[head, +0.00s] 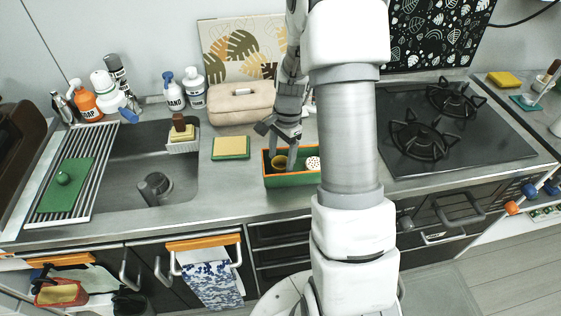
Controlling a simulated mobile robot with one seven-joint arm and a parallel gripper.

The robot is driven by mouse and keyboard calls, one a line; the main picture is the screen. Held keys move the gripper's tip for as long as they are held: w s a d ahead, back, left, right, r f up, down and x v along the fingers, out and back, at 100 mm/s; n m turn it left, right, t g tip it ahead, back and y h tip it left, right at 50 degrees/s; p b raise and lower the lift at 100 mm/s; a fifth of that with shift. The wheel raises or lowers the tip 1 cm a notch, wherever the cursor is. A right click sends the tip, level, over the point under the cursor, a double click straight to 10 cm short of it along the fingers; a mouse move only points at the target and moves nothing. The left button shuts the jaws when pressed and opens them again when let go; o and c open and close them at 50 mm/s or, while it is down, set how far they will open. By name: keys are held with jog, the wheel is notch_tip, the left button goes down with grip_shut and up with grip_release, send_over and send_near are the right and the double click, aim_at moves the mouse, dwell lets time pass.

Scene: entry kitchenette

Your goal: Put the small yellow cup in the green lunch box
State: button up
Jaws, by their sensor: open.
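The green lunch box (290,181), with an orange rim, sits on the counter near its front edge, left of my arm's white and grey links. A white dotted item (313,163) is at the box's right, partly behind my arm. My gripper (287,153) is open, pointing down over the left part of the box, with a finger close to the cup's right side. I cannot tell whether it touches the cup. My arm hides the box's right end.
A yellow-green sponge (231,147) lies left of the box, and a beige case (240,104) lies behind. The sink (152,165) and a rack with a green board (67,190) are at left. The stove (455,130) is at right. Bottles stand along the back.

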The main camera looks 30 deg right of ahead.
notch_tip(320, 180, up, 10)
jog(key=d, duration=0.1)
jog(key=s+a+r+n+t+h, duration=0.1)
jog(key=s+a+r+n, duration=0.25)
jog(key=r, duration=0.25)
jog(key=s+a+r+n+t, duration=0.2)
jog(key=s+a+r+n, duration=0.15)
jog(key=r, duration=0.25)
jog(key=s+a+r+n+t, duration=0.1)
jog(key=s+a+r+n, duration=0.1)
jog(key=s+n, duration=0.2)
jog(key=s+a+r+n+t, duration=0.1)
jog(key=s+a+n+t, duration=0.1)
jog(key=s, duration=0.6)
jog(key=shift+a+r+n+p, duration=0.4)
jog(key=shift+a+n, duration=0.3)
jog(key=shift+n, duration=0.4)
